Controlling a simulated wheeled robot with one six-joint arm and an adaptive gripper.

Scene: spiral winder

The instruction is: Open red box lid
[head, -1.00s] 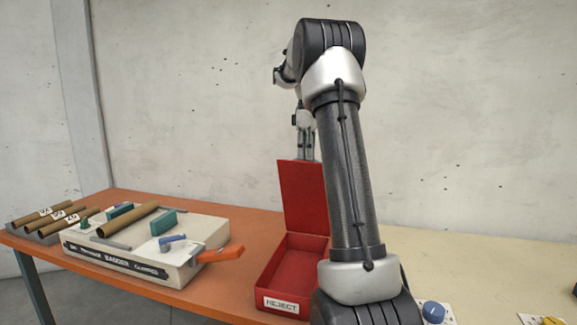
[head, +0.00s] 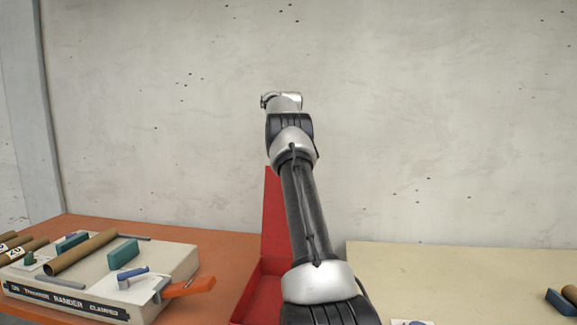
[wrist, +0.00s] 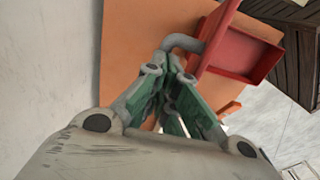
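The red box (head: 262,290) stands on the orange table, partly hidden by my arm in the head view. Its lid (head: 271,215) stands raised at the back, upright and open. In the wrist view, the open box (wrist: 240,52) is at the upper right, with the lid (wrist: 218,30) seen nearly edge-on. A grey bent handle (wrist: 184,41) by the lid lies right at my fingertips. My gripper (wrist: 168,66) has its green-padded fingers close together at the tips; I cannot tell whether they grip the handle. The gripper is hidden in the head view.
A pale clamp fixture (head: 150,285) with a brown tube (head: 80,252) and an orange lever (head: 189,287) stands left of the box. A cream table (head: 450,280) is at the right, mostly clear. A plain wall (head: 420,120) rises behind.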

